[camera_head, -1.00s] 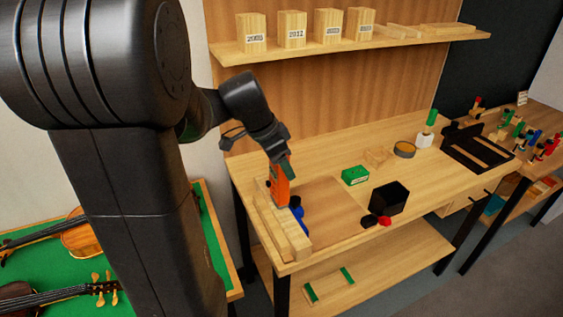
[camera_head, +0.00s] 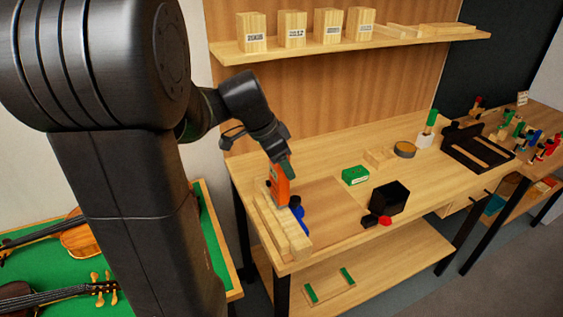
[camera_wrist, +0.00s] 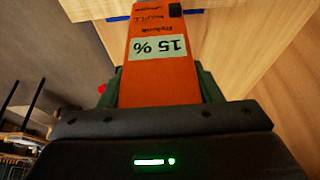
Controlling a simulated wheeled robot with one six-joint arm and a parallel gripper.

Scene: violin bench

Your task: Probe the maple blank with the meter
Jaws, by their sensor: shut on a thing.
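My gripper (camera_head: 285,168) is shut on the orange meter (camera_head: 281,188), which points down over the left end of the bench. In the wrist view the meter (camera_wrist: 158,75) sits between the green-padded fingers, and its display reads 15 %. The meter's lower end is at long pale wood pieces (camera_head: 283,235) lying at the bench's left edge, which seem to include the maple blank. I cannot tell whether the meter's tip touches the wood. In the wrist view a pale wood surface (camera_wrist: 220,45) lies close beyond the meter's end.
Blue tools (camera_head: 299,214) lie right beside the wood pieces. A green box (camera_head: 355,175), a black box (camera_head: 389,198) and a red item (camera_head: 385,221) stand further right. Labelled blocks (camera_head: 292,29) stand on the shelf above. Violins (camera_head: 75,240) lie on green at the left.

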